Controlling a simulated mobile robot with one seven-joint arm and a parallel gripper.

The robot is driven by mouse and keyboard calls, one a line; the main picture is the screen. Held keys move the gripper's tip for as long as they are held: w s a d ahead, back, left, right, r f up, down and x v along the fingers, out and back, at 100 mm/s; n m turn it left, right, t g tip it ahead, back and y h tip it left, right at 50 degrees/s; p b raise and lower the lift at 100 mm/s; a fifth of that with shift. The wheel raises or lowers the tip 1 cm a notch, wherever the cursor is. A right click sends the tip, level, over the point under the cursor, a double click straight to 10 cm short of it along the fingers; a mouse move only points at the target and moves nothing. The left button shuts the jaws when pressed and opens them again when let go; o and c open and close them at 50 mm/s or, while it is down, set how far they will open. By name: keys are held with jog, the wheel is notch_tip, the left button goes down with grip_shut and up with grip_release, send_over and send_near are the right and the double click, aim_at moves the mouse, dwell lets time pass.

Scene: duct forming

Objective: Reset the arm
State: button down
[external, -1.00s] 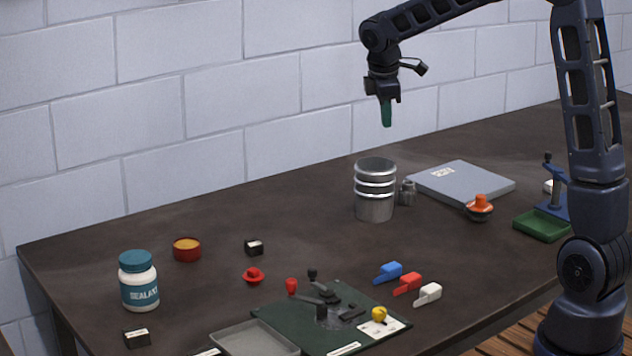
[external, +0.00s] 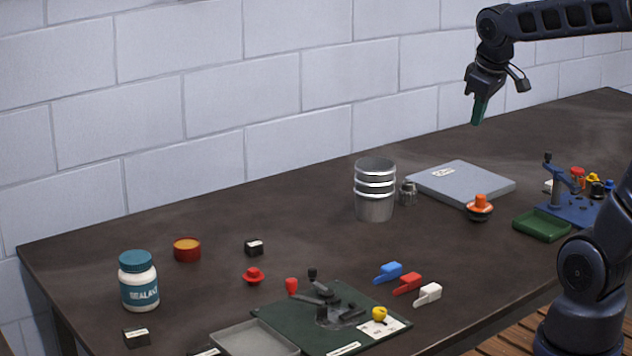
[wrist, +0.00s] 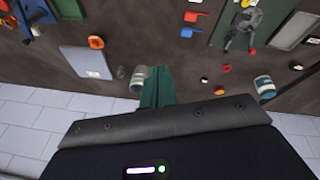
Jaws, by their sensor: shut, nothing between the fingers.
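My gripper (external: 478,112) hangs in the air above the back right part of the table, its green fingers pointing down. The fingers are together and hold nothing. In the wrist view the green fingers (wrist: 157,88) show in the middle, with the table beyond them. My gripper is above and behind the grey flat box (external: 462,183), touching nothing. A ribbed metal can (external: 375,190) stands on the table to the lower left of my gripper.
A green fixture board (external: 345,325) with levers and a grey tray (external: 252,340) lie at the front. Blue, red and white clips (external: 408,284) lie beside it. A sealant jar (external: 139,282) stands at left. A blue stand (external: 572,205) and green tray (external: 541,226) are at right.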

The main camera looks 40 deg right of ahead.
jog(key=s+f+m+t, duration=0.1)
jog(key=s+f+m, duration=0.2)
jog(key=s, duration=0.7)
jog(key=shift+s+a+m+y, duration=0.15)
jog(key=shift+s+m+y, duration=0.15)
jog(key=shift+y, duration=0.1)
